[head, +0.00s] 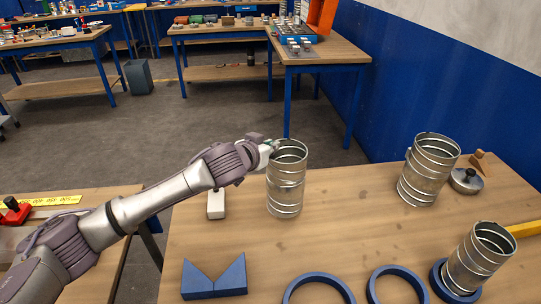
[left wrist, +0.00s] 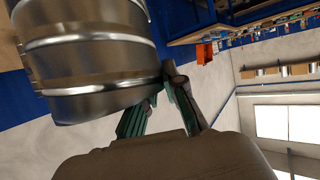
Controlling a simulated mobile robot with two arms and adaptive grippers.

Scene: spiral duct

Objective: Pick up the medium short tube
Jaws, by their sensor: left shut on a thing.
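A ribbed, shiny metal spiral tube (head: 285,185) stands about upright at the middle of the wooden table. My left gripper (head: 271,146) is shut on the upper rim of this tube, from its left side. In the left wrist view, the green-padded fingers (left wrist: 160,105) close on the edge of the tube (left wrist: 85,60), which fills the upper left. I cannot tell whether its lower end touches the table. A second tube (head: 428,172) stands at the right back. A third (head: 478,260) stands tilted in a blue ring at the right front. My right gripper is not in view.
Two blue rings (head: 398,270) and a blue V-block (head: 214,278) lie at the table's front. A white block (head: 216,206) lies left of the held tube. A round metal lidded piece (head: 466,181) sits at the right back. The table's middle right is clear.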

